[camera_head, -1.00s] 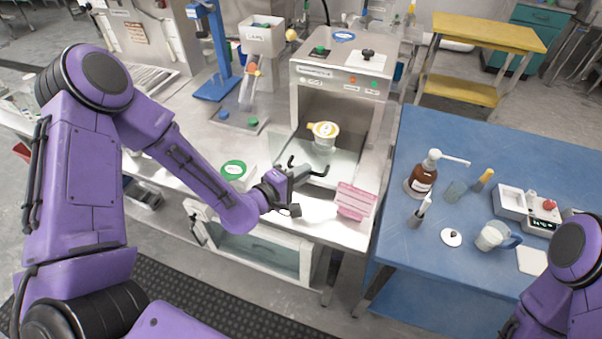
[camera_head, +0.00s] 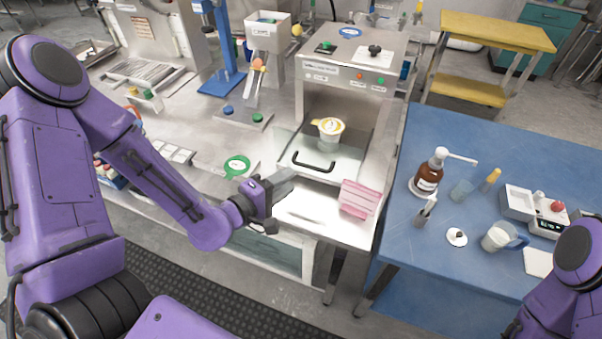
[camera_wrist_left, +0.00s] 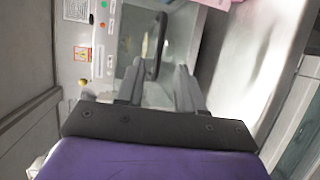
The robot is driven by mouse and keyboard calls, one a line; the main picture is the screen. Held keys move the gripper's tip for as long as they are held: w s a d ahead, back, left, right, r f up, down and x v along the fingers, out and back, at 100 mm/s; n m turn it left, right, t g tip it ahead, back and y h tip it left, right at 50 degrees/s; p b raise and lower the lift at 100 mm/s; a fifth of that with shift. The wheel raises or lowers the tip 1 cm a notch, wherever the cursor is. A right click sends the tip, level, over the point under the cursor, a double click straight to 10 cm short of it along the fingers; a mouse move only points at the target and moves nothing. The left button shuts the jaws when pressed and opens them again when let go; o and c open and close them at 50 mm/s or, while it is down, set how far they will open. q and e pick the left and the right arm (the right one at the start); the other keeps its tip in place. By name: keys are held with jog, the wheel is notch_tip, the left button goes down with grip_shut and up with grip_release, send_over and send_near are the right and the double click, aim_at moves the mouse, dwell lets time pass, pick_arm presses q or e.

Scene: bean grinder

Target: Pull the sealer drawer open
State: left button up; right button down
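The sealer (camera_head: 342,75) is a steel box with red and green buttons. Its drawer (camera_head: 347,157) is a flat plate extending from the front opening, with a black bar handle (camera_head: 313,166) at the front edge. A cup with a yellow-and-white lid (camera_head: 330,127) sits on the drawer. My left gripper (camera_head: 286,182) is in front and to the left of the handle, apart from it and empty. In the left wrist view its fingers (camera_wrist_left: 158,80) are spread, with the handle (camera_wrist_left: 157,48) ahead of the gap between them. My right gripper is out of the head view.
A pink rack (camera_head: 360,198) stands on the counter right of the drawer. A blue table (camera_head: 400,245) with a brown pump bottle (camera_head: 428,175) is on the right. Steel counter shows between gripper and pink rack.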

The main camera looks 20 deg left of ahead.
pick_arm(q)
jog(key=p+v, duration=0.3)
dwell(0.5)
